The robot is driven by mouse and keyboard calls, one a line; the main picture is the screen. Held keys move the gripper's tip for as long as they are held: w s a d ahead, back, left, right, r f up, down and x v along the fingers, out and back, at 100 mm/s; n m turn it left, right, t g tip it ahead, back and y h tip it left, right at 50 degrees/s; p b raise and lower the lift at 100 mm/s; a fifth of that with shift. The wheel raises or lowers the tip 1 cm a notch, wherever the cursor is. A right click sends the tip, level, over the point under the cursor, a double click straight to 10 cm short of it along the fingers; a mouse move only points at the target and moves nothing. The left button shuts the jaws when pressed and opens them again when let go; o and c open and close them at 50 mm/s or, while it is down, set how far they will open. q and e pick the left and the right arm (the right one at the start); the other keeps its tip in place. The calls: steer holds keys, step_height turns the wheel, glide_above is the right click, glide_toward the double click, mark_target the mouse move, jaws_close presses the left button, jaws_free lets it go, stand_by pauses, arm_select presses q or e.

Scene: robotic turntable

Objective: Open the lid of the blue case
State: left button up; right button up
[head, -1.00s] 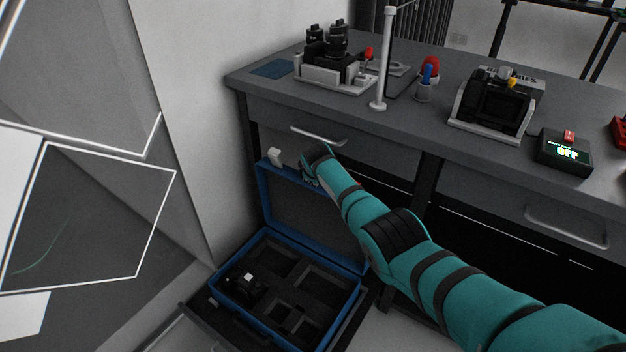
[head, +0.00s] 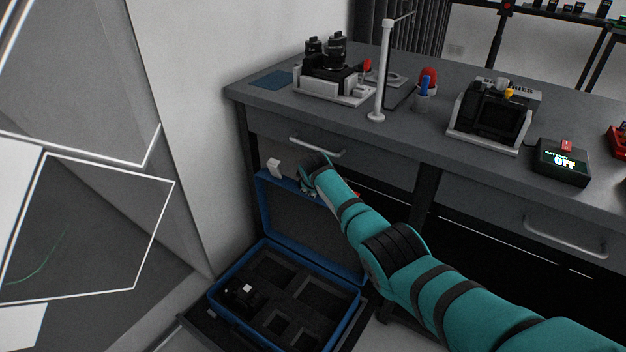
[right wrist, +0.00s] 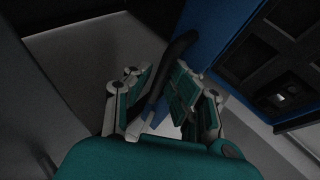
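The blue case (head: 219,275) stands low on a dark surface beside the bench, its dark foam-lined inside showing. Its lid (head: 262,205) is raised and stands about upright at the back. My right gripper (head: 310,185) is at the lid's top edge, its fingers partly hidden by my teal arm. In the right wrist view, the two fingers of my right gripper (right wrist: 161,92) are apart, with the black handle (right wrist: 180,48) of the blue lid (right wrist: 212,30) passing between them. Firm contact cannot be told. My left gripper is not in view.
The grey bench (head: 270,112) with drawer handles (head: 318,146) is just behind the lid. A microscope-like device (head: 335,70), a white post (head: 382,75) and a box reading OFF (head: 563,163) stand on it. A white wall (head: 190,130) is close on the left.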

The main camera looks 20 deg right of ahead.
steer(key=v, duration=1.1)
steer(key=shift+s+r, duration=0.2)
steer(key=shift+r, duration=0.1)
steer(key=shift+a, duration=0.15)
steer(key=s+a+f+m+g+y, duration=0.1)
steer(key=s+a+f+m+g, duration=0.15)
steer(key=s+f, duration=1.75)
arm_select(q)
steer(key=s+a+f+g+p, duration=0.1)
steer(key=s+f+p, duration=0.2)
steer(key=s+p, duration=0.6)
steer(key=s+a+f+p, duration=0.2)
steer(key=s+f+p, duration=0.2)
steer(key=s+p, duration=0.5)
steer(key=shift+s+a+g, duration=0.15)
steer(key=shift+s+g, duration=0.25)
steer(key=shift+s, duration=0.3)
arm_select(e)
steer(key=s+d+f+m+g, duration=0.1)
steer(key=s+f, duration=0.4)
steer(key=s, duration=0.9)
steer(key=s+d+f+m+g, duration=0.1)
steer(key=s+f, duration=0.5)
steer(key=s, duration=0.9)
steer(key=s+d+f+m+g+y, duration=0.1)
steer(key=s+f, duration=0.5)
steer(key=s, duration=0.9)
steer(key=shift+d+f+m+g, duration=0.15)
steer(key=shift+f+m+g, duration=0.05)
steer(key=shift+m+g, duration=0.35)
